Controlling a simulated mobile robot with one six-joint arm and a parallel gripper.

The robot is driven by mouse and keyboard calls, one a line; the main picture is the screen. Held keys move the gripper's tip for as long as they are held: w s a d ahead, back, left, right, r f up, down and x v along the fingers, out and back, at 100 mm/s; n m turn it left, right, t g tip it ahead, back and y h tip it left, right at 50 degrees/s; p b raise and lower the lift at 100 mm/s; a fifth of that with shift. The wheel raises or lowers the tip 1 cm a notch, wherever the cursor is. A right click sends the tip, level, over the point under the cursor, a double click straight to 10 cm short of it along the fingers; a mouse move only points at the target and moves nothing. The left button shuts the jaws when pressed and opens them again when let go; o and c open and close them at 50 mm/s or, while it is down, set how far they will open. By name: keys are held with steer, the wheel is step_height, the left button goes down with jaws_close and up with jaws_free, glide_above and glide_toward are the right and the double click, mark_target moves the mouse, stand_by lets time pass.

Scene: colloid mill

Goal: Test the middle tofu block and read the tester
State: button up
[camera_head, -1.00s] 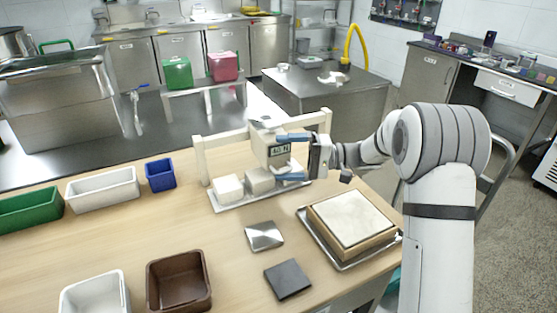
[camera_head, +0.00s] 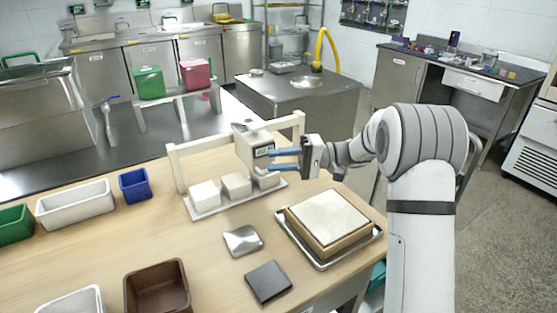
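Three white tofu blocks stand in a row on a tray (camera_head: 212,213): the left block (camera_head: 204,194), the middle block (camera_head: 236,184) and the right block (camera_head: 266,181). The pale tester (camera_head: 245,152) hangs from a cream rail frame (camera_head: 213,146), over the middle and right part of the row. Its small display (camera_head: 265,151) faces the camera, but the reading is too small to make out. My gripper (camera_head: 270,160) is at the tester's right side. Its two blue fingers are apart, one above the other, with tips at the tester; whether they press on it is unclear.
A tray with a wooden-framed white slab (camera_head: 329,219) lies to the right. A silver plate (camera_head: 242,240) and a dark plate (camera_head: 268,282) lie in front. A brown bin (camera_head: 157,290), blue bin (camera_head: 134,185) and white bin (camera_head: 75,204) stand to the left. Bare table lies between.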

steer(key=shift+r+p, duration=1.4)
steer(key=shift+r, duration=1.3)
